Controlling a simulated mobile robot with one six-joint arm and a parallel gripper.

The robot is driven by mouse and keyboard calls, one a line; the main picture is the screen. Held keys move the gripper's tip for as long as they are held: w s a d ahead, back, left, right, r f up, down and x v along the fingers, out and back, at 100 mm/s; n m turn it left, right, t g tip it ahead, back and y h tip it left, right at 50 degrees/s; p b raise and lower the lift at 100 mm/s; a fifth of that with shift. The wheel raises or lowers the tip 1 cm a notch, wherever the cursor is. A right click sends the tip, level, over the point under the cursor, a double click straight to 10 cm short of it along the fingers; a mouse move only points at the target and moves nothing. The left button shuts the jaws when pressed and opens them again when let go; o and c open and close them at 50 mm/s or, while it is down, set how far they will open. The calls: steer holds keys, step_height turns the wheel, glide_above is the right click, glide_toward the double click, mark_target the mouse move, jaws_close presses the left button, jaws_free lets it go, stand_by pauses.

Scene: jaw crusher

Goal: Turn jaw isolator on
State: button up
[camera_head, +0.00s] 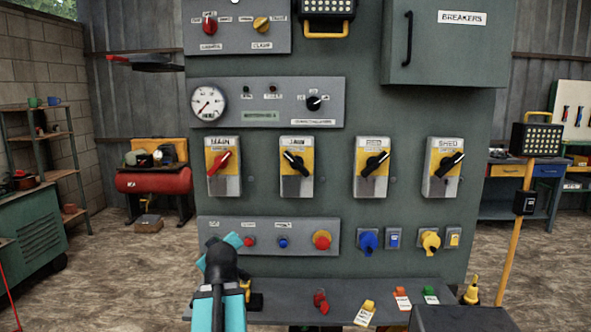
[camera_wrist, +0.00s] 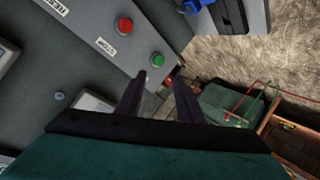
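The jaw isolator (camera_head: 296,166) is a grey box with a yellow face in the row on the green cabinet, second from the left under the label JAW. Its black rotary handle (camera_head: 295,163) lies diagonally, from upper left to lower right. My gripper (camera_wrist: 160,83) shows two dark fingers apart with nothing between them. In the head view my arm stands at the lower left, below and left of the jaw isolator and apart from it; the fingers are hard to make out there. The isolator is not recognisable in the wrist view.
The main isolator (camera_head: 223,166) with a red handle is left of it; the bed isolator (camera_head: 371,166) and shed isolator (camera_head: 443,167) are to the right. A button panel (camera_head: 268,235) sits below, above a shelf (camera_head: 285,292) with tags. The wrist view shows red (camera_wrist: 124,26) and green (camera_wrist: 157,59) buttons.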

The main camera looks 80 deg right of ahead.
steer(key=s+d+r+g+h, duration=0.1)
steer(key=s+d+r+h, duration=0.2)
steer(key=s+r, duration=0.8)
steer(key=m+g+h, duration=0.2)
steer(key=h, duration=0.1)
glide_toward(296, 164)
steer(key=a, duration=0.5)
steer(key=shift+s+f, duration=0.1)
steer(key=shift+f, duration=0.05)
steer(key=shift+d+p, duration=0.25)
steer(key=shift+p, duration=0.1)
steer(key=d+p, duration=0.1)
steer(key=p, duration=0.1)
steer(key=d+p, duration=0.1)
steer(key=p, duration=0.2)
steer(key=shift+w+d, duration=0.25)
steer(key=shift+d, duration=0.15)
steer(key=d+p, duration=0.2)
steer(key=p, duration=0.4)
steer(key=shift+w+d, duration=0.1)
steer(key=shift+d, duration=0.05)
steer(key=shift+w+d+p, duration=0.15)
steer(key=shift+d+p, duration=0.3)
steer(key=shift+d, duration=0.9)
steer(key=shift+w+d+p, duration=0.15)
steer(key=shift+d+p, duration=0.25)
steer(key=shift+d, duration=0.95)
steer(key=shift+w+d+p, duration=0.2)
steer(key=shift+d+p, duration=0.25)
steer(key=shift+d, duration=0.9)
